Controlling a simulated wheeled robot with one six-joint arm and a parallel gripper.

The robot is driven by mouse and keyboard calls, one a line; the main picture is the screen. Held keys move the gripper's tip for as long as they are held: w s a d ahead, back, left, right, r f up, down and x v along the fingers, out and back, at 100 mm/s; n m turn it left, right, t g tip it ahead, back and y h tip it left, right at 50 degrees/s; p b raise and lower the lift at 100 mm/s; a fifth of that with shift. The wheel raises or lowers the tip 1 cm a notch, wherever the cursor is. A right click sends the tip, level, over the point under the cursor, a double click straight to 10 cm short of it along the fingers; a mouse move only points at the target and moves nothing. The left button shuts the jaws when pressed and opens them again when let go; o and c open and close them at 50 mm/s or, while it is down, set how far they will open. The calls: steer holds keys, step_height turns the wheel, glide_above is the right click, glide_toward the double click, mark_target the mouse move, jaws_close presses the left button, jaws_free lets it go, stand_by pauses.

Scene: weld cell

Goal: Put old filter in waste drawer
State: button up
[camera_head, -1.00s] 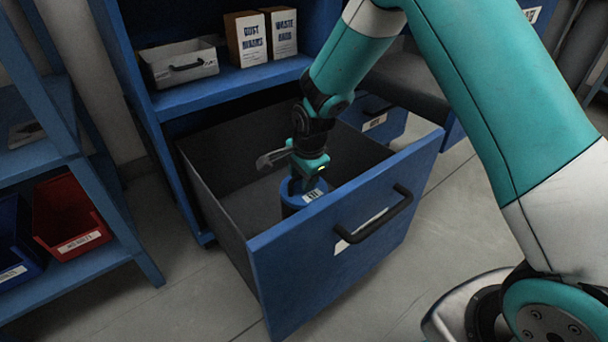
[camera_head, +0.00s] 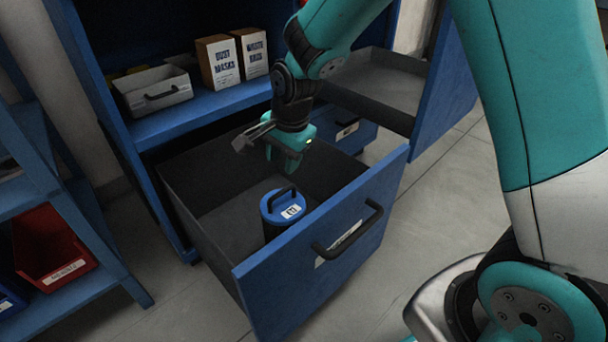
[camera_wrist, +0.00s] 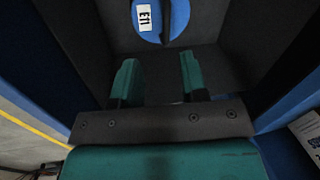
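The old filter (camera_head: 283,208) is a dark cylinder with a blue lid, a dark handle and a white label. It stands upright inside the open blue drawer (camera_head: 312,262), near the front panel. In the wrist view the filter's blue lid (camera_wrist: 160,18) shows at the top, ahead of the fingers and apart from them. My gripper (camera_head: 277,165) is above the drawer, up and back from the filter. In the wrist view my gripper (camera_wrist: 157,78) has its two teal fingers spread with nothing between them. The filter's lower part is hidden by the drawer front.
A shelf above the drawer holds a grey bin (camera_head: 155,90) and two labelled boxes (camera_head: 232,58). Another drawer (camera_head: 385,85) stands open at the upper right. A rack with a red bin (camera_head: 52,245) is at the left. The floor in front is clear.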

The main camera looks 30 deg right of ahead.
steer(key=s+a+r+n+y, duration=0.1)
steer(key=s+r+n, duration=0.3)
steer(key=s+n, duration=0.2)
steer(key=s+a+r+n+g+y, duration=0.1)
steer(key=s+r+n, duration=0.4)
steer(key=s, duration=0.6)
steer(key=s+a+r+n+y, duration=0.1)
steer(key=s+r+n, duration=0.3)
steer(key=s+n, duration=0.4)
steer(key=shift+s+a+r+n+g, duration=0.15)
steer(key=shift+a+r+n+g, duration=0.2)
steer(key=shift+a, duration=0.25)
steer(key=shift+c, duration=0.3)
